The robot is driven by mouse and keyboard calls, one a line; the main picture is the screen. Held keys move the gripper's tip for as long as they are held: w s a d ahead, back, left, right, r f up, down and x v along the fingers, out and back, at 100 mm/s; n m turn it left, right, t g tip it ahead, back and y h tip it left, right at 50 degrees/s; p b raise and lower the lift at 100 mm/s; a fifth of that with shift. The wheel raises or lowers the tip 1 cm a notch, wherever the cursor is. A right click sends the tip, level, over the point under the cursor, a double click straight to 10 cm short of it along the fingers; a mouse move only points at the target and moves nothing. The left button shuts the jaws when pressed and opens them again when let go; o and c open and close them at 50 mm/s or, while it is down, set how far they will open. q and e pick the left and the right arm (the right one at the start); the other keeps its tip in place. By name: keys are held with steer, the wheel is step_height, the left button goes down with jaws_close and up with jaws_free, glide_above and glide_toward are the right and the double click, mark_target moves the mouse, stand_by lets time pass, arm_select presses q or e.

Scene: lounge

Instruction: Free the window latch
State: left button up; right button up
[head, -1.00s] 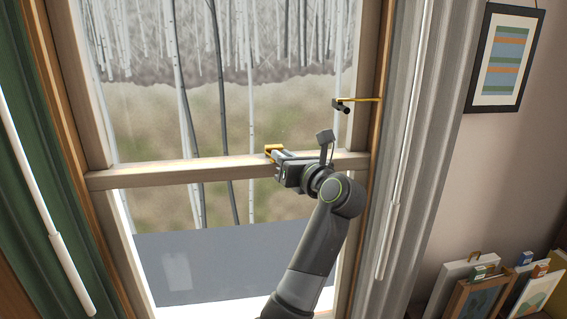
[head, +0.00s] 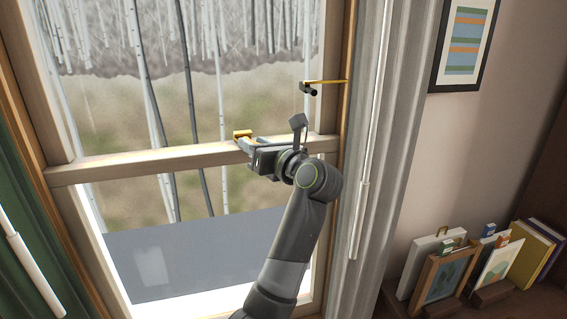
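The brass window latch (head: 242,134) sits on the pale wooden meeting rail (head: 125,164) across the middle of the sash window. My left gripper (head: 246,146) is at the rail, right up against the latch from its lower right. The wrist and fingers cover part of the latch and the rail beside it. The fingertips are too small and overlapped to tell whether they are open, shut or gripping the latch. My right gripper is out of view.
A thin brass arm with a dark end piece (head: 310,89) juts from the right window frame. A grey curtain (head: 385,130) with a white wand hangs right of it; a green curtain (head: 45,235) is at left. Framed pictures and books (head: 440,275) stand at lower right.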

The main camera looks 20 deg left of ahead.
arm_select(q)
steer(key=b+v, duration=1.5)
steer(key=shift+s+d, duration=0.25)
steer(key=shift+d, duration=0.05)
